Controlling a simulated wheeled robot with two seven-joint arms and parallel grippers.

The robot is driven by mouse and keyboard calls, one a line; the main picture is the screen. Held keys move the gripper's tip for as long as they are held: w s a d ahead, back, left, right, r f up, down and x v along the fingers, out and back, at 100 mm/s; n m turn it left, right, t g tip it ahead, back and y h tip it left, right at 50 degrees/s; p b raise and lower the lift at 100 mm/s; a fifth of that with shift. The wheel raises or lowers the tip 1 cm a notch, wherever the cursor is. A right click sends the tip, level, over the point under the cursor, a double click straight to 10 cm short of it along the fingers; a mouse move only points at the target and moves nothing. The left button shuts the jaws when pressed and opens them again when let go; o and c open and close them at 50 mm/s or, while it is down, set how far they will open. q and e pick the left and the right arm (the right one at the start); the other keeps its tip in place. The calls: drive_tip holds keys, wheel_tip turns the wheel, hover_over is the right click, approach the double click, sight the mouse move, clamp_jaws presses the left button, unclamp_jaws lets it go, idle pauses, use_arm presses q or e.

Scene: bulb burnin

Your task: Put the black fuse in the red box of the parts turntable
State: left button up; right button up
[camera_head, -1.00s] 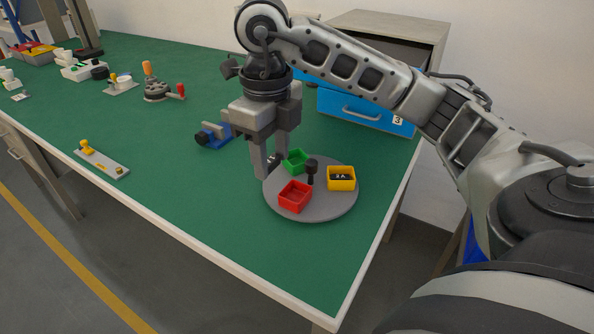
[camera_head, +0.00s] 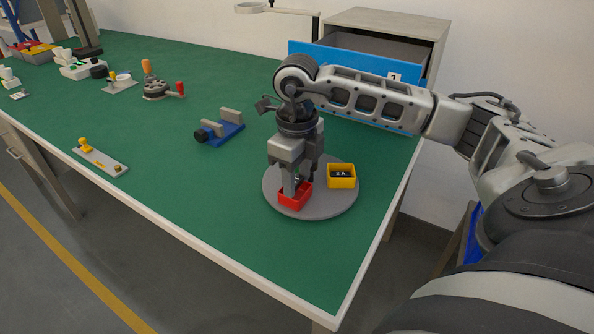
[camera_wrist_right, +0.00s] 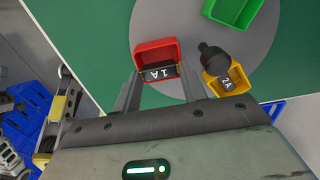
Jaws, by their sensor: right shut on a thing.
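My right gripper (camera_head: 293,193) points down at the red box (camera_head: 302,204) on the grey parts turntable (camera_head: 325,210); its fingertips are at or just inside the box opening. In the right wrist view the fingers (camera_wrist_right: 160,76) are shut on the black fuse (camera_wrist_right: 161,73), which bears a white "1A" mark and lies over the near part of the red box (camera_wrist_right: 155,48). Whether the fuse touches the box floor I cannot tell. My left gripper is not in view.
The turntable also carries a yellow box (camera_head: 341,182) with a black "2A" piece, a green box (camera_wrist_right: 233,10) and a dark centre knob (camera_wrist_right: 214,60). A blue fixture (camera_head: 220,131) stands to the left. A blue-fronted drawer cabinet (camera_head: 390,30) stands behind.

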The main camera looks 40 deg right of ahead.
drive_tip(key=shift+f+b, duration=0.3)
drive_tip(key=shift+f, duration=0.05)
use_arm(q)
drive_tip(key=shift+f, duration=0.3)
use_arm(e)
drive_tip(key=shift+f, duration=0.2)
